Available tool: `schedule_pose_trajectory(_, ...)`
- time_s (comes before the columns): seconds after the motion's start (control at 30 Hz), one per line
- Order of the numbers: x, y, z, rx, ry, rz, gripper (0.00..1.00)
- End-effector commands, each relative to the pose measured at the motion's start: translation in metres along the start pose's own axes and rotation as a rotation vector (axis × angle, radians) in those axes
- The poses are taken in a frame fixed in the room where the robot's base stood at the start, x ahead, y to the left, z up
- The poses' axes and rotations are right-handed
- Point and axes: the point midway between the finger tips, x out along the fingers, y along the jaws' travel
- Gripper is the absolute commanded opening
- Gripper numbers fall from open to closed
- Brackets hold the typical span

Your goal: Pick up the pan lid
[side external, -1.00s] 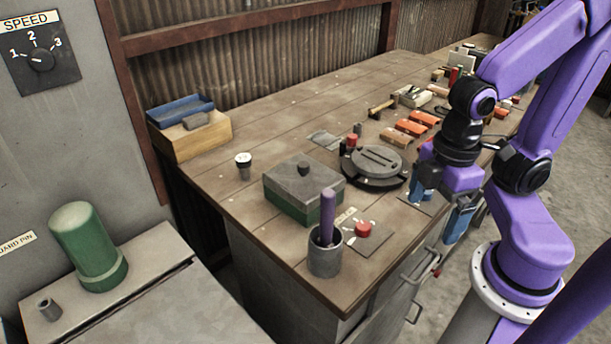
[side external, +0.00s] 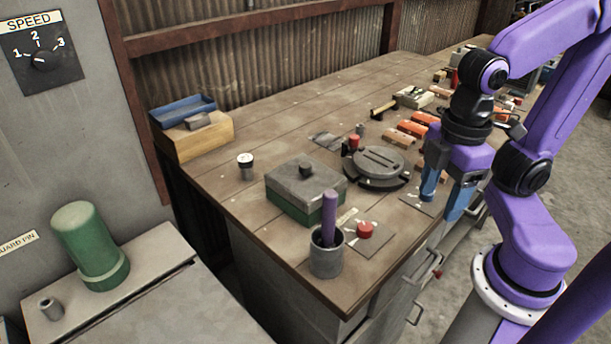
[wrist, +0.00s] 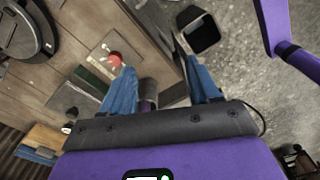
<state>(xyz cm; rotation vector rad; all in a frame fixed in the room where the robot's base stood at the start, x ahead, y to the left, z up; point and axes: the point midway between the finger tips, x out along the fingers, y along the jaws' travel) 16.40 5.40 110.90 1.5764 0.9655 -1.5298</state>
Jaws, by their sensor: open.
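A flat grey lid (side external: 290,182) with a dark knob (side external: 306,169) sits on a green rectangular pan (side external: 297,209) near the bench's front corner. In the wrist view the grey lid (wrist: 72,101) is partly hidden behind my left finger. My gripper (side external: 444,205) is open and empty, with blue fingers pointing down. It is by the bench's right edge, well to the right of the lid and apart from it. In the wrist view my gripper (wrist: 158,68) shows a clear gap between its fingers.
A grey cup (side external: 326,262) with a purple handle stands in front of the pan. A red button (side external: 364,230) and a round dark fixture (side external: 379,168) lie between the pan and my gripper. A white-topped jar (side external: 245,166) stands behind-left. Orange blocks (side external: 412,128) lie farther back.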

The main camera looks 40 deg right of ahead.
Motion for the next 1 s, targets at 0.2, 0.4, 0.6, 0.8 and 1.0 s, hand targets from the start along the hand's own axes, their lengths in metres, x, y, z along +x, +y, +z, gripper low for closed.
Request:
schedule_pose_trajectory(0.2, -0.040, 0.003, -0.006, -0.012, -0.012, 0.011, 0.61)
schedule_pose_trajectory(0.4, -0.041, 0.025, -0.034, -0.088, -0.095, 0.079, 0.61)
schedule_pose_trajectory(0.6, -0.044, 0.053, -0.072, -0.183, -0.208, 0.158, 0.61)
schedule_pose_trajectory(0.8, -0.046, 0.087, -0.125, -0.308, -0.384, 0.247, 0.61)
schedule_pose_trajectory(1.0, -0.044, 0.118, -0.178, -0.423, -0.581, 0.313, 0.61)
